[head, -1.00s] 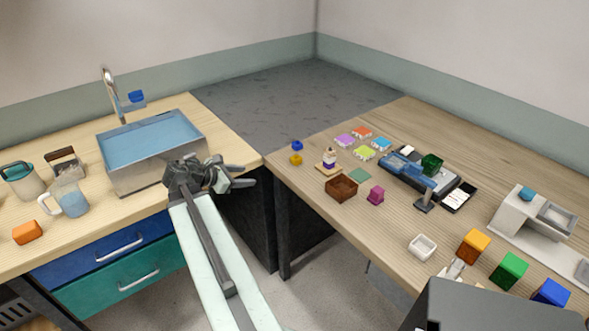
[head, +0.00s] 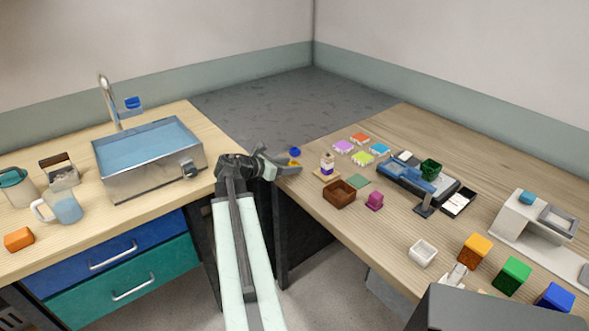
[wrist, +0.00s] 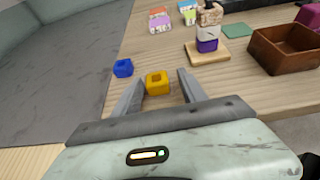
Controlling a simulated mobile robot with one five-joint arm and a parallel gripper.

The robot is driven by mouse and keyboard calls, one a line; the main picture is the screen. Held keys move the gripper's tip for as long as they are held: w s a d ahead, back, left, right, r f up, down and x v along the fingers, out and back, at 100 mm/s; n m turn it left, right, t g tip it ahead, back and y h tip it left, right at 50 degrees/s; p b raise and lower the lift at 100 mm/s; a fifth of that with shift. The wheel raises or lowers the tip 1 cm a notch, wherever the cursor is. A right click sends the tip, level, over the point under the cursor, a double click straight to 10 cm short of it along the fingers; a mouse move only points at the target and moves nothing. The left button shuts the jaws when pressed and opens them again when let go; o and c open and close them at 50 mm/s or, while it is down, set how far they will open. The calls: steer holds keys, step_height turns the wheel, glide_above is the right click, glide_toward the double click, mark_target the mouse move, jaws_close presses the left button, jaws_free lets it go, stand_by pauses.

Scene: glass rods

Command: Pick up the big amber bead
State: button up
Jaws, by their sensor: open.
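The amber bead (wrist: 158,83) is a yellow-amber block with a square hole in its top, lying near the left edge of the right-hand table. In the head view it is a small patch (head: 294,162), partly hidden behind my gripper's fingers. My gripper (head: 289,168) is open and empty at that table edge. In the wrist view my gripper (wrist: 161,78) has one finger on each side of the bead, with gaps on both sides. I cannot tell how far above the table the fingertips are.
A blue bead (wrist: 123,68) lies just left of the amber one. A wooden board (wrist: 206,52) with stacked beads stands to the right, with a brown box (wrist: 285,50) beyond it. The table edge runs close by on the left.

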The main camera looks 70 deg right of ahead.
steer(key=shift+s+d+f, duration=0.3)
steer(key=shift+d+f, duration=0.05)
steer(key=shift+d, duration=0.2)
jaws_close()
steer(key=shift+r, duration=0.15)
